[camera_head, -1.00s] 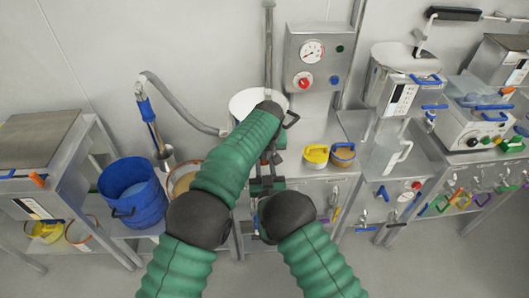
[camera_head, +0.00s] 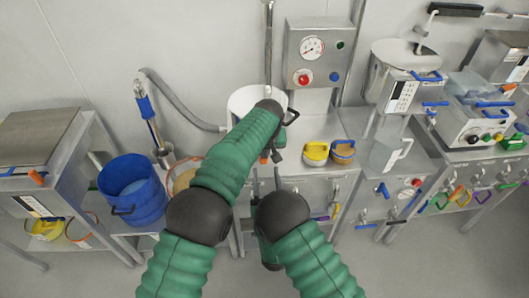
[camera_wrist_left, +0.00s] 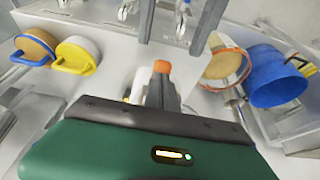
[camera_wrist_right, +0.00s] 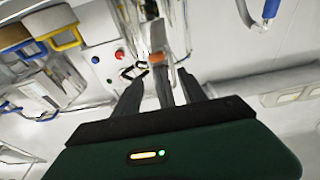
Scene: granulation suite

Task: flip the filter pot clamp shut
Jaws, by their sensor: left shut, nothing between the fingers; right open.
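A white round pot (camera_head: 246,98), apparently the filter pot, stands on the bench behind my left forearm. Its dark side handle (camera_head: 291,117) shows at the right. A small orange tip (camera_head: 264,157), apparently the clamp lever's, shows below my left wrist. It also appears in the left wrist view (camera_wrist_left: 162,66) and the right wrist view (camera_wrist_right: 157,57). My left gripper (camera_wrist_left: 165,92) is shut and empty, close to this tip; contact cannot be told. My right gripper (camera_wrist_right: 160,92) is open, with a grey piece between its fingers in the picture. My arms hide most of the clamp.
Yellow and orange-brown lidded pots (camera_head: 316,153) (camera_head: 343,151) stand at the right on the bench. A control box (camera_head: 320,55) stands behind. A blue bucket (camera_head: 133,188) is at the left, with a grey pipe (camera_head: 185,100) above it.

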